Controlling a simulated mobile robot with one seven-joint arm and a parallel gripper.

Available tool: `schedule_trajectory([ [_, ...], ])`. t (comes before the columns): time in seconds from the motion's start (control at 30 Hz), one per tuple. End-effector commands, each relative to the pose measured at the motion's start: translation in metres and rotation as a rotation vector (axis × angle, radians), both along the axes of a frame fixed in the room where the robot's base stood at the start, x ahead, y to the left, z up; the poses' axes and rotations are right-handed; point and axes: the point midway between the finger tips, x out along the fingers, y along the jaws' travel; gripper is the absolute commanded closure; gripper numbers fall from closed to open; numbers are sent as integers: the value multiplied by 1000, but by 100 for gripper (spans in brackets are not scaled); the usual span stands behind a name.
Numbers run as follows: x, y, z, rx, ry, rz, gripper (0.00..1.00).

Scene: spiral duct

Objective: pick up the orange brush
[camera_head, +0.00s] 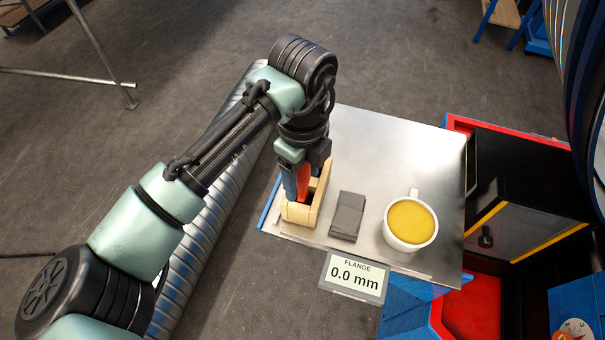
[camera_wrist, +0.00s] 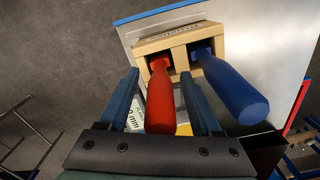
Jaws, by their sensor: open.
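The orange brush (camera_wrist: 160,105) stands handle-up in the left compartment of a wooden holder (camera_wrist: 155,45) in the wrist view. Its bristle end is hidden inside the holder. In the head view the orange brush (camera_head: 303,183) shows partly, beside a finger of mine. My gripper (camera_wrist: 160,76) is open, pointing down, with one blue finger on each side of the orange handle. A gap shows between the handle and each finger. In the head view my gripper (camera_head: 298,172) is above the holder (camera_head: 300,214). A blue brush (camera_wrist: 230,85) stands in the right compartment, just outside my right finger.
The holder is on a metal-topped table (camera_head: 375,150). A grey block (camera_head: 347,215), a white mug (camera_head: 411,222) with yellow contents and a FLANGE 0.0 mm display (camera_head: 354,277) are near the front. The back of the table is clear. A spiral duct (camera_head: 205,235) runs along its left.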

Motion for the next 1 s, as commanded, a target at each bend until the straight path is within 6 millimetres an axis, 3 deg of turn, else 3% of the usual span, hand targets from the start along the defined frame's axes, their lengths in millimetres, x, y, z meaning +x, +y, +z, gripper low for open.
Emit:
schedule_trajectory([
  [0.33,0,0,-11,1,-1,0,35],
  [0.7,0,0,-10,1,-1,0,100],
  [1.0,0,0,-10,0,-1,0,100],
])
